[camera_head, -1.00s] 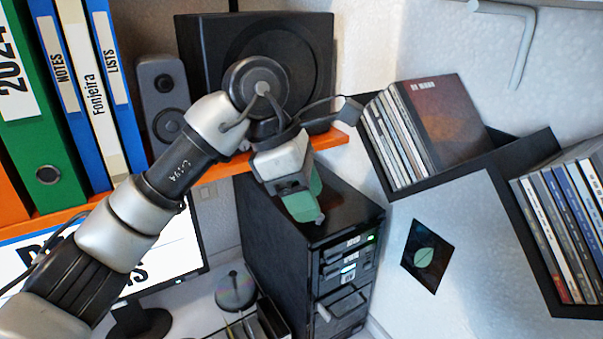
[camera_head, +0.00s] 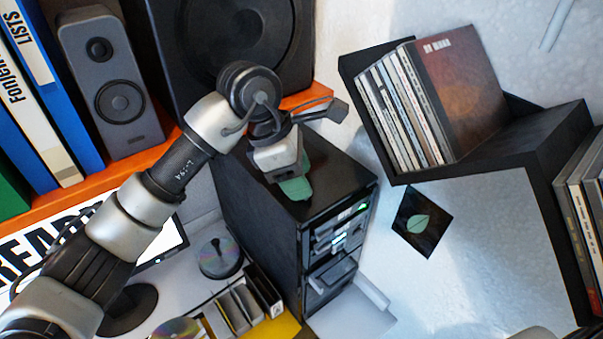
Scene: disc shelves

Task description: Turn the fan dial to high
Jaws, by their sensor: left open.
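A black computer tower (camera_head: 322,270) stands below the shelf. Its front panel has labelled drive bays (camera_head: 340,235) and a small green light. I cannot make out a fan dial on it; the details are too small. My left gripper (camera_head: 294,188) has a grey body and green fingers. It is over the tower's top, with its fingertips pointing down, and hides part of that top. The gap between its fingers is hard to see from here. It is open, and I see nothing held in it. My right gripper is not in view.
An orange shelf (camera_head: 110,178) holds binders and a small speaker (camera_head: 110,85); a large black speaker (camera_head: 240,40) is behind my arm. A black wall shelf (camera_head: 520,150) with disc cases is to the right. Discs (camera_head: 220,258) and a file holder (camera_head: 240,305) lie lower down.

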